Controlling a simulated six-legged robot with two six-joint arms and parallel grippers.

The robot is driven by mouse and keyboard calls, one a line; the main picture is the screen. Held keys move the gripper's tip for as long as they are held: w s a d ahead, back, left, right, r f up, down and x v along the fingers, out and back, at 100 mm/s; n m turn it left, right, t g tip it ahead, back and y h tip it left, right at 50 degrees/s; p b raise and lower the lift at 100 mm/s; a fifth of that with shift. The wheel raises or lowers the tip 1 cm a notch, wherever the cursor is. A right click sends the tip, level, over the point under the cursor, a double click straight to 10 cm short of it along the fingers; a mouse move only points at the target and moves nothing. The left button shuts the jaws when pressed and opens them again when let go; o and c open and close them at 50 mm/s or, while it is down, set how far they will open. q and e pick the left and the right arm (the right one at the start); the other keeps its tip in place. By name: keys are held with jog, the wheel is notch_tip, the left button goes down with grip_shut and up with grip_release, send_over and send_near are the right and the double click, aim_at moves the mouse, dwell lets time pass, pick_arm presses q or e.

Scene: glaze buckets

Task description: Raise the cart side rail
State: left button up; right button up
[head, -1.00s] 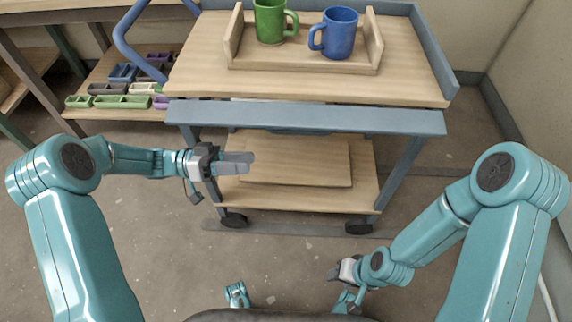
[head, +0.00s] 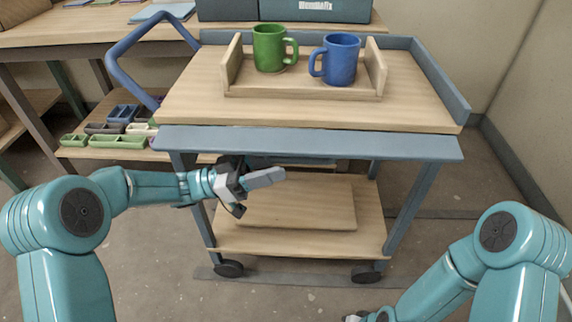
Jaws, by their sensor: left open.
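The cart's front side rail (head: 310,143) is a long blue-grey panel hanging along the front edge of the wooden cart top (head: 320,112), below its surface. The cart's back and right rails (head: 440,80) stand up above the top. My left gripper (head: 258,186) is open and empty, in front of the cart just below the rail's lower edge, left of its middle. Its fingers point right; I cannot tell whether it touches the rail. My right gripper (head: 356,317) is low at the bottom edge, mostly cut off, and its jaws cannot be made out.
A green mug (head: 270,49) and a blue mug (head: 340,60) stand in a wooden tray (head: 300,91) on the cart. A blue handle (head: 127,75) is at the cart's left. A lower shelf (head: 370,225) lies behind my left gripper. A workbench with boxes stands behind.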

aim_at(286, 162)
pick_arm(q)
jog(key=shift+x, duration=1.5)
grip_shut()
jog(key=shift+r, duration=0.1)
